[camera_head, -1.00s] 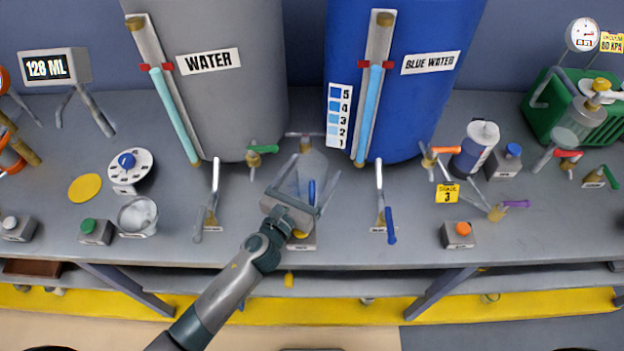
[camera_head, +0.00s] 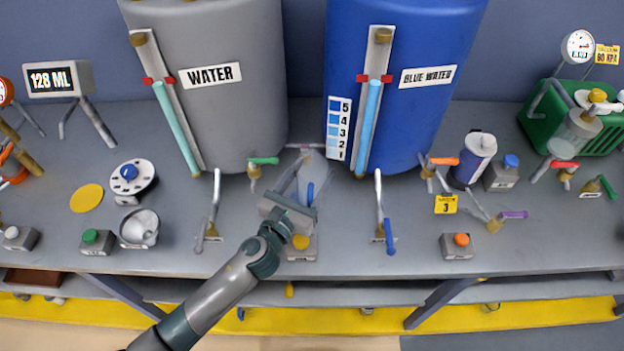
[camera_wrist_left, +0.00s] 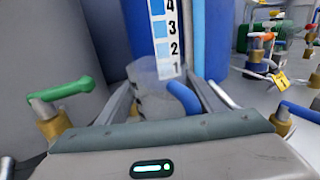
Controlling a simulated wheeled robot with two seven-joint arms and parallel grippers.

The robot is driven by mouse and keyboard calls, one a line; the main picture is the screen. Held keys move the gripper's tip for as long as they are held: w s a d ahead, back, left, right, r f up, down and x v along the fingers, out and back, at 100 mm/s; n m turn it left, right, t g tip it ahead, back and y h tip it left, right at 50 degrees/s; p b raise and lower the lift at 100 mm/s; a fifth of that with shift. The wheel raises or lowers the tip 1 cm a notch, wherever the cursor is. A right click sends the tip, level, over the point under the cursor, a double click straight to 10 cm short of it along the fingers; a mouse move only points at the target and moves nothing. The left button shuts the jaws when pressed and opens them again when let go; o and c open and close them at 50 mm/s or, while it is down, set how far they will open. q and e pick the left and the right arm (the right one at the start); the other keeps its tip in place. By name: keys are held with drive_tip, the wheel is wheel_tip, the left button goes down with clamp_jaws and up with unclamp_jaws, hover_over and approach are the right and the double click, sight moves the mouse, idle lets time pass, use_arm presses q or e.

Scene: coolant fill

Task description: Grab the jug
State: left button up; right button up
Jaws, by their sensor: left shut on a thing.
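The jug (camera_head: 314,163) is clear and hard to make out, with a blue handle (camera_head: 310,194). It is between the grey and blue tanks, toward the front. In the left wrist view the jug (camera_wrist_left: 152,98) is upright between the two fingers, with its handle on the right. My left gripper (camera_head: 313,174) is shut on the jug, one finger on each side. I cannot tell whether the jug's base touches the bench. My right gripper is not in view.
The grey water tank (camera_head: 212,110) and blue water tank (camera_head: 425,115) stand close behind. A green-handled tap (camera_head: 262,163) is just left of the jug. A blue-handled valve (camera_head: 386,225) is to the right. A yellow-topped block (camera_head: 301,249) is below the gripper on the bench.

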use_arm(q)
drive_tip(key=s+d+r, duration=0.5)
drive_tip(key=s+r, duration=0.2)
drive_tip(key=s, duration=0.3)
drive_tip(key=shift+s+r+b, duration=0.15)
drive_tip(key=shift+s+b, duration=0.05)
drive_tip(key=shift+b, duration=0.2)
